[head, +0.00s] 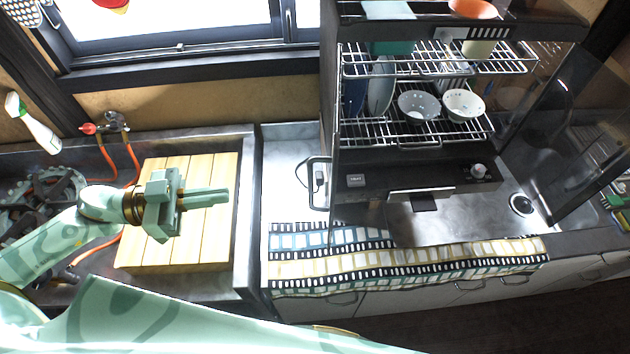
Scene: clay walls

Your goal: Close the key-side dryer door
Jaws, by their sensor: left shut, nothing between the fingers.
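The dish dryer (420,182) is a dark cabinet on the right with wire racks inside. Its right door (572,125) is a see-through dark panel, swung open to the right. Its left door (345,205) shows nearly edge-on as a dark narrow panel, swung out toward me, with a pale handle (309,184) on its left. I cannot make out a key, so which door is key-side is unclear. My left gripper (228,197) is shut and empty, above the wooden board, left of the left door and apart from it. My right gripper is out of view.
Bowls (463,104) stand on the dryer racks. A wooden board (190,255) covers part of the left counter beside a stove (40,195). A patterned cloth (400,262) lies along the counter front. A spray bottle (35,128) is at far left. Pale counter between board and dryer is largely clear.

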